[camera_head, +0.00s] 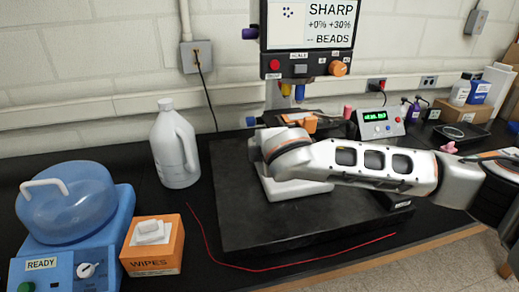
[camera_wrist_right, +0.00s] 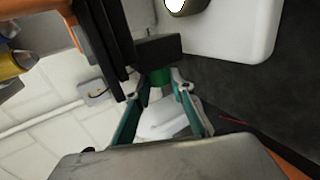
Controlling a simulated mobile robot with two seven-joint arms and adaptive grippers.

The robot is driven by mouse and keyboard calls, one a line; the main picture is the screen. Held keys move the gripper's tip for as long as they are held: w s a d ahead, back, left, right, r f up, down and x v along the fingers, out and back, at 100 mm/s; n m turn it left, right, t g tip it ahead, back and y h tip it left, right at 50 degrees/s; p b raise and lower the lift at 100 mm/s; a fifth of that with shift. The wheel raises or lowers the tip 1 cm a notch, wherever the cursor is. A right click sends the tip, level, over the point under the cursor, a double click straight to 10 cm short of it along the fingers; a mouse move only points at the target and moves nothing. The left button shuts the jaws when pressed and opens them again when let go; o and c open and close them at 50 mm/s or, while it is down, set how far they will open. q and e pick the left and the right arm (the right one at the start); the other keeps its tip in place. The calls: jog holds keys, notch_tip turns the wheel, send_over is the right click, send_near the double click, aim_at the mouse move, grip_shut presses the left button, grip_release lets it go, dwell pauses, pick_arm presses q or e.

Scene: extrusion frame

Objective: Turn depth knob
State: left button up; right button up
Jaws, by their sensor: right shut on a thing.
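In the wrist view my right gripper (camera_wrist_right: 159,84) has its two teal fingers on either side of a small green knob (camera_wrist_right: 160,75). It is closed on this knob, which sits under a dark block (camera_wrist_right: 156,49). No readable label shows on it. In the head view my right arm comes in from the right across the dark base of the instrument, and its end hides the gripper and green knob. A blue knob (camera_head: 250,121) sticks out at the instrument's left side. The screen (camera_head: 309,24) above reads SHARP, +0% +30%, BEADS. My left gripper is not in view.
A white jug (camera_head: 174,147), an orange wipes box (camera_head: 152,247) and a blue device with a clear dome (camera_head: 70,207) stand on the left. A red line (camera_head: 256,270) runs along the bench front. A small green-display box (camera_head: 380,124) and bottles are at the right.

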pick_arm(q)
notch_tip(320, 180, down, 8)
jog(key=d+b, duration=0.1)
jog(key=b, duration=0.8)
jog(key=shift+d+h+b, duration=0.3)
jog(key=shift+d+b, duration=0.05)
jog(key=shift+b, duration=0.05)
pick_arm(e)
jog(key=shift+s+f+t+y, duration=0.1)
jog(key=shift+f+t+y, duration=0.25)
jog(key=shift+t, duration=0.9)
jog(key=shift+w+f+t+y, duration=0.15)
jog(key=shift+t+y, duration=0.3)
jog(key=shift+t, duration=0.75)
jog(key=shift+s+f+t+y, duration=0.15)
jog(key=shift+f+t+y, duration=0.2)
jog(key=shift+t, duration=0.9)
jog(key=shift+r, duration=0.1)
jog(key=o, duration=1)
jog(key=shift+o, duration=0.5)
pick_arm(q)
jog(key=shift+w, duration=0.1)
pick_arm(e)
jog(key=shift+r, duration=0.1)
jog(key=shift+s, duration=0.1)
jog(key=v, duration=1.2)
